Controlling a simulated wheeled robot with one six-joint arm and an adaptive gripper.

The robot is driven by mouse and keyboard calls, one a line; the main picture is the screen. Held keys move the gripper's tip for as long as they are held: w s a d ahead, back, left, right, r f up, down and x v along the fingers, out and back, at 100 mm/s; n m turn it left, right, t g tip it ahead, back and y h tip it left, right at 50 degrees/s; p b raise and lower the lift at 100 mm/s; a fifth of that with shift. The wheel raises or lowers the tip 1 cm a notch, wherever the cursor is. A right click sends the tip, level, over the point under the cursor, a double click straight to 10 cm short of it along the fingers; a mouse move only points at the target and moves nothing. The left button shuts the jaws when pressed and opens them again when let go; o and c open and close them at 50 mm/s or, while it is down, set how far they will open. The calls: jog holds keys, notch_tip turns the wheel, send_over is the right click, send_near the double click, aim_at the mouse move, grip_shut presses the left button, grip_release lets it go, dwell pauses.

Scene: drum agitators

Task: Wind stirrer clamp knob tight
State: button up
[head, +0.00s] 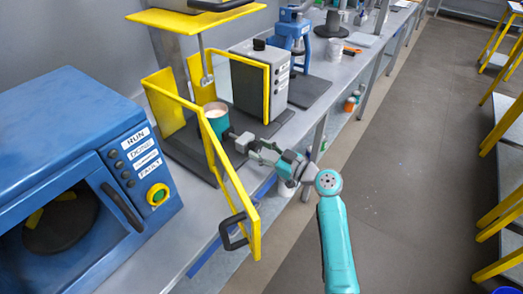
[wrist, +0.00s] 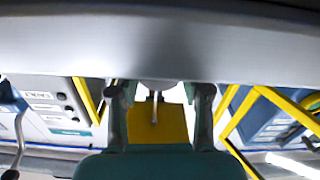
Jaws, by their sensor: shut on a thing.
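A teal drum (head: 216,124) with a pale top stands inside the yellow-framed stirrer station. A metal stirrer shaft (head: 207,66) hangs above it. The clamp knob (head: 232,136) appears as a small dark and grey part on the drum's right side. My gripper (head: 246,143) reaches in from the right and is shut on this knob, which its fingers partly hide. In the wrist view my gripper's two fingers (wrist: 160,96) stand on either side of a pale part, below a wide grey shape across the top. The knob's thread and tightness cannot be seen.
A yellow guard frame (head: 228,185) with a black handle stands open, close to my arm's left. A blue oven-like machine (head: 80,160) fills the left. A grey control box (head: 262,80) stands behind the drum.

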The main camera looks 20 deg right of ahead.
jog(key=m, duration=1.2)
jog(key=shift+m, duration=0.4)
dwell(0.4)
jog(key=o, duration=1.2)
jog(key=shift+c, duration=0.2)
jog(key=shift+f, duration=0.1)
